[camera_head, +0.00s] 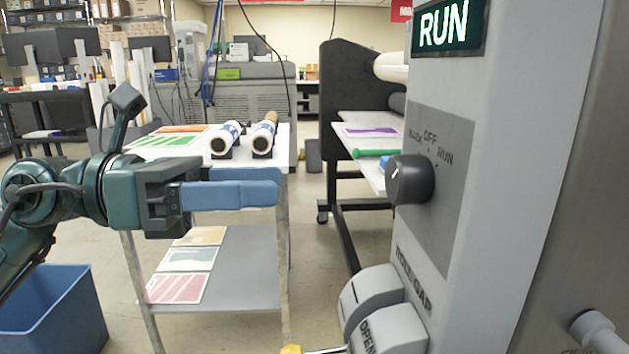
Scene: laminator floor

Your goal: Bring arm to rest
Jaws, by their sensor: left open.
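My left gripper (276,190) reaches in from the left, with its blue fingers pointing right. It is open and empty, in front of the white cart and apart from the machine panel. The fingers overlap in this side view. The grey laminator panel (440,210) stands at right. It has a black rotary knob (409,179) labelled BACK, OFF and RUN, and a lit green RUN sign (446,25).
A white cart (250,240) behind my left gripper carries two rolls (224,139) and printed sheets. A blue bin (60,310) stands at lower left. Floor between cart and machine is clear.

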